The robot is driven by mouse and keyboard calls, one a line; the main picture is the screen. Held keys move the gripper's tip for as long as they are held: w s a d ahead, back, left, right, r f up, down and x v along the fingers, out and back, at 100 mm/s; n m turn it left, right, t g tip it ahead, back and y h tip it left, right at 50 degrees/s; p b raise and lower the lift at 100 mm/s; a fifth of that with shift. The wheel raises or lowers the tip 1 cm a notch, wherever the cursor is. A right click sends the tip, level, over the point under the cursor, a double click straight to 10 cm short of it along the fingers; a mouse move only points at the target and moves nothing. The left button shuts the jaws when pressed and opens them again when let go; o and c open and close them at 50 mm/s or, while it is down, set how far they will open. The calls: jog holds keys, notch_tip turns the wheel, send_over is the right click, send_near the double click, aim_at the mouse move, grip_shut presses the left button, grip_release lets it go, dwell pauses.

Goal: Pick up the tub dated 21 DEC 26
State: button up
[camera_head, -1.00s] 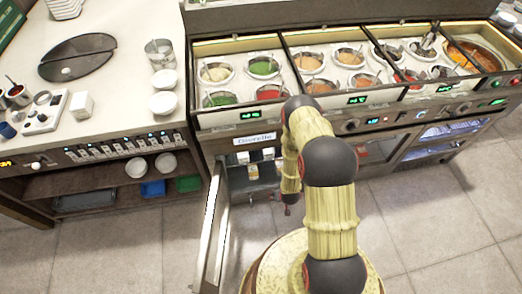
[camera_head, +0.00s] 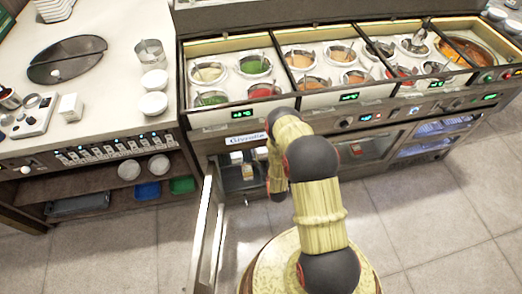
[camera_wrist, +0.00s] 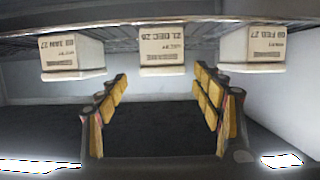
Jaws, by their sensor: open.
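The tub dated 21 DEC 26 (camera_wrist: 162,45) is a white box-like tub in the middle of a row of three in the wrist view. That view is upside down, so the tubs appear to hang from a wire shelf (camera_wrist: 205,28). A tub that seems to read 08 JAN 27 (camera_wrist: 72,52) is at the left, and one that seems to read 09 FEB 27 (camera_wrist: 252,46) at the right. My gripper (camera_wrist: 160,84) is open and empty, its yellow-padded fingers spread to either side of the middle tub's column, apart from it. In the head view my arm hides the gripper.
In the head view the fridge door (camera_head: 206,235) stands open left of my arm. Sauce wells (camera_head: 255,66) fill the counter above the fridge. A worktop with a white bowl (camera_head: 153,104) is at the left. The floor at the right is clear.

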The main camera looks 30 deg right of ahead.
aim_at(262, 148)
jog(key=b+x, duration=0.2)
jog(key=x, duration=0.2)
jog(key=shift+w+f, duration=0.15)
jog(key=shift+w, duration=0.1)
jog(key=shift+c, duration=0.9)
jog(key=c, duration=1.3)
